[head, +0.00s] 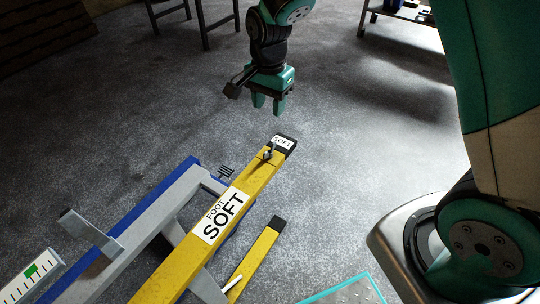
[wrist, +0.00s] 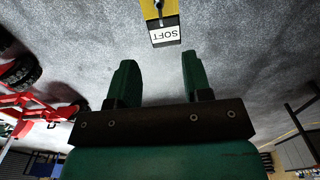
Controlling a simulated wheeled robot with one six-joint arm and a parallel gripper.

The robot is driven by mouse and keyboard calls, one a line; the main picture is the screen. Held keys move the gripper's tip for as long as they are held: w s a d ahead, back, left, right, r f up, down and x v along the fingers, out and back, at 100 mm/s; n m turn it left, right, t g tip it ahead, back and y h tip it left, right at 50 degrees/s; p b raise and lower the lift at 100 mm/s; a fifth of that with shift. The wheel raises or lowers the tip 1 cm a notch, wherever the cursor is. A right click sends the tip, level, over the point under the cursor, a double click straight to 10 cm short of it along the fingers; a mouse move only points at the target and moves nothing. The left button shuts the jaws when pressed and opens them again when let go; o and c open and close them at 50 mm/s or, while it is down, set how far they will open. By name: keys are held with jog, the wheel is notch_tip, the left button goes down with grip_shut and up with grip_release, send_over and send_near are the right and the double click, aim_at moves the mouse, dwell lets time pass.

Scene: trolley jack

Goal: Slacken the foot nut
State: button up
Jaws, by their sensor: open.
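A yellow bar (head: 262,180) labelled "FOOT SOFT" runs diagonally across the head view. It ends in a dark cap beside a small "SOFT" label (head: 283,142). A small dark metal fitting (head: 268,154), which looks like the foot nut, sits on the bar near that end. In the wrist view, part of a fitting (wrist: 158,6) shows at the top edge on the yellow bar, by the "SOFT" label (wrist: 164,33). My gripper (head: 269,108) is open and empty. In the head view it appears beyond the bar's capped end, fingers pointing down, apart from the bar.
A grey and blue frame (head: 150,215) lies beside the yellow bar. A shorter yellow bar (head: 256,258) with a dark tip is at its lower right. A gauge (head: 32,275) with a green mark is at lower left. Open grey floor (head: 370,130) lies to the right.

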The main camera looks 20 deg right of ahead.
aim_at(270, 152)
notch_tip(270, 152, down, 16)
jog(key=b, duration=0.2)
jog(key=shift+b, duration=0.35)
